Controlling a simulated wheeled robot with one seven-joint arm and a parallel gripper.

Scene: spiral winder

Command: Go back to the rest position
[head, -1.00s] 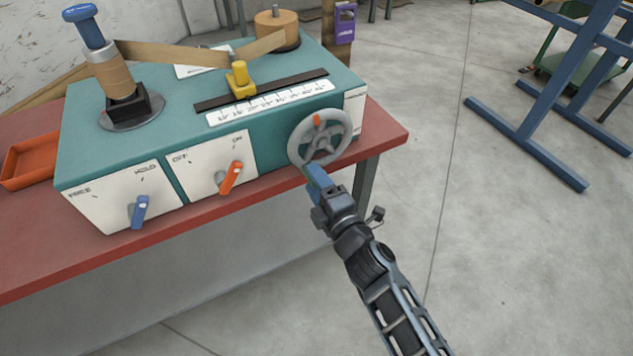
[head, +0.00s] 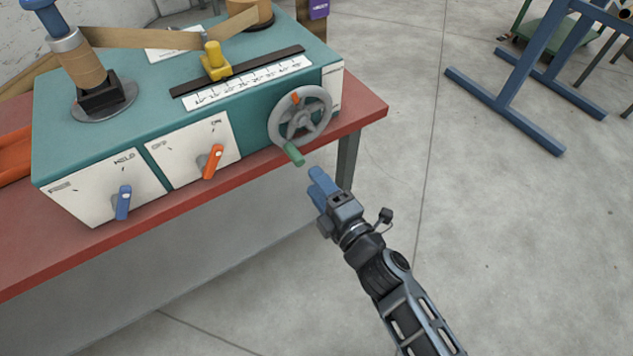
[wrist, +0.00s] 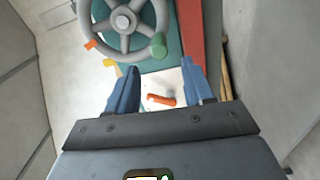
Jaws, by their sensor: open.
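My gripper (head: 318,186) is open and empty, below and right of the handwheel in the head view and apart from it. Its two blue fingers also show in the wrist view (wrist: 155,92), spread with nothing between them. The grey handwheel (head: 276,120) is on the front of the teal winder (head: 95,146). It has an orange mark at its top and a green handle (head: 293,153) at its lower side. The handle also shows in the wrist view (wrist: 158,47).
The winder stands on a red table (head: 362,116) with a blue knob (head: 123,203) and an orange knob (head: 211,161) on its front. A blue stand (head: 510,100) is at the upper right. The floor (head: 490,240) right of my arm is clear.

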